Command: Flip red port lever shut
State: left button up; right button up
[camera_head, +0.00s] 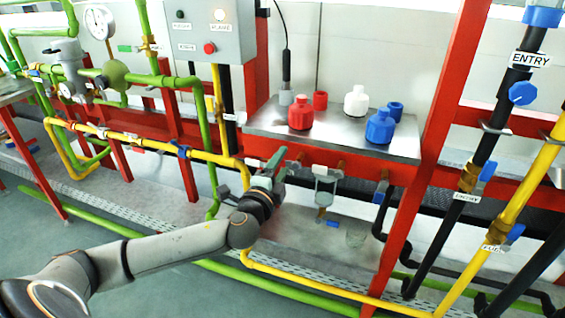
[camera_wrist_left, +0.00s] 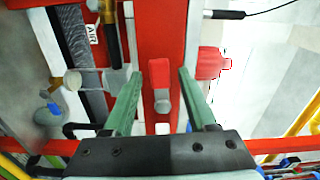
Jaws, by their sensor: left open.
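My left gripper (camera_head: 277,164) is at the red beam under the front edge of the metal shelf. In the left wrist view its two green fingers (camera_wrist_left: 160,75) are open and apart. The red lever (camera_wrist_left: 160,78), with a pale grey end, shows between the fingers, in front of the red beam. I see a gap on both sides of it, and I cannot tell its depth from the fingertips. In the head view the gripper hides the lever. My right gripper is in neither view.
The metal shelf (camera_head: 262,124) above holds a red bottle (camera_head: 300,114), a white bottle (camera_head: 356,101) and a blue bottle (camera_head: 380,127). A clear filter bowl (camera_head: 325,187) hangs right of the gripper. A yellow pipe (camera_head: 215,157) runs close on its left.

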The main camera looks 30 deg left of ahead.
pick_arm(q)
jog(key=shift+w, duration=0.35)
grip_shut()
dwell(0.3)
